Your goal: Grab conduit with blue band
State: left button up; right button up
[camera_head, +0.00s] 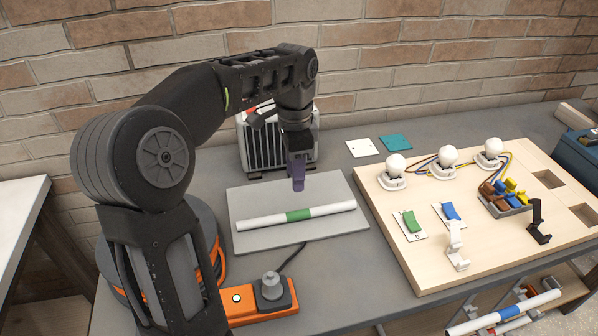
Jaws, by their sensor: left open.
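A white conduit with a blue band (508,313) lies at the lower right, on or in something below the bench top, partly cut off by the bottom edge of the view. A second white conduit with a green band (297,215) lies on the grey plate (337,190) on the bench. My left gripper (298,184) points down above the grey plate, just behind the green-banded conduit. It is open and holds nothing. My right gripper is not in view.
A wooden board (388,243) with bulbs, switches and clips covers the right of the bench (360,290). A grey heater-like box (262,140) stands behind my left gripper. An orange power strip (250,303) lies at the front. A brick wall closes the back.

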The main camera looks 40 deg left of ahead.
aim_at(499, 316)
jog(key=k+l, duration=0.75)
jog(key=l, duration=0.2)
